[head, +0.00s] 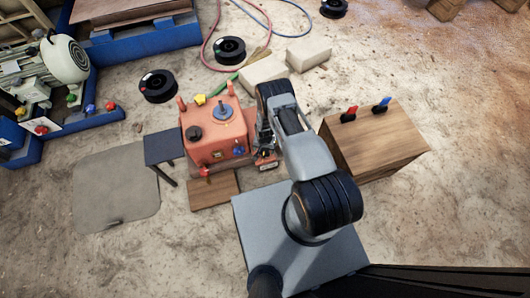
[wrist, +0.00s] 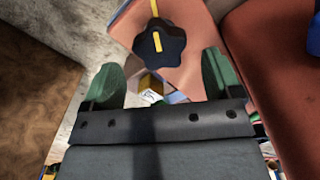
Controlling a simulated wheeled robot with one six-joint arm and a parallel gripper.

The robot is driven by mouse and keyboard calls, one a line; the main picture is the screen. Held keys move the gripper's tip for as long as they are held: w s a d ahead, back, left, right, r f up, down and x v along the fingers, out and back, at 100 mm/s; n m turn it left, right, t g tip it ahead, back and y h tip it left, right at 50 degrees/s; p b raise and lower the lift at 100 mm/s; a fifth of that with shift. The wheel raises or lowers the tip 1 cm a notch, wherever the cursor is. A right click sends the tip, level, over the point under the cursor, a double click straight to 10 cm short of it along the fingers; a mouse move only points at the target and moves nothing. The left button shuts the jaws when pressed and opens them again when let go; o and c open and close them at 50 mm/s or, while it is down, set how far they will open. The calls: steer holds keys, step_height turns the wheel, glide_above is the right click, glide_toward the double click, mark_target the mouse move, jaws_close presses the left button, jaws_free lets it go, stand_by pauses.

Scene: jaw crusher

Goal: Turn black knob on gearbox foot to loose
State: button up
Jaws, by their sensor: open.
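The orange-red gearbox (head: 214,138) stands on the floor left of my arm in the head view. In the wrist view, a black lobed knob (wrist: 160,47) with a yellow line sits on its salmon-coloured foot (wrist: 190,19). A second yellow mark shows on the foot just above the knob, roughly in line with the knob's line. My gripper (wrist: 160,76) has its green fingers apart, with nothing between them. The knob lies just beyond the fingertips, between them in the picture, apparently untouched. In the head view my arm hides this knob.
The gearbox's red wall (wrist: 278,75) rises close on the right in the wrist view. A wooden crate (head: 375,140) with red and blue handles stands right of my arm. A small wooden board (head: 213,190) lies before the gearbox. Black spools (head: 158,86) and pale blocks (head: 308,53) lie behind.

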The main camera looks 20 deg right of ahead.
mark_target(264, 152)
steer(key=shift+f+b, duration=0.4)
steer(key=shift+f, duration=1.25)
steer(key=c, duration=0.9)
steer(key=shift+d, duration=0.15)
steer(key=shift+n, duration=0.3)
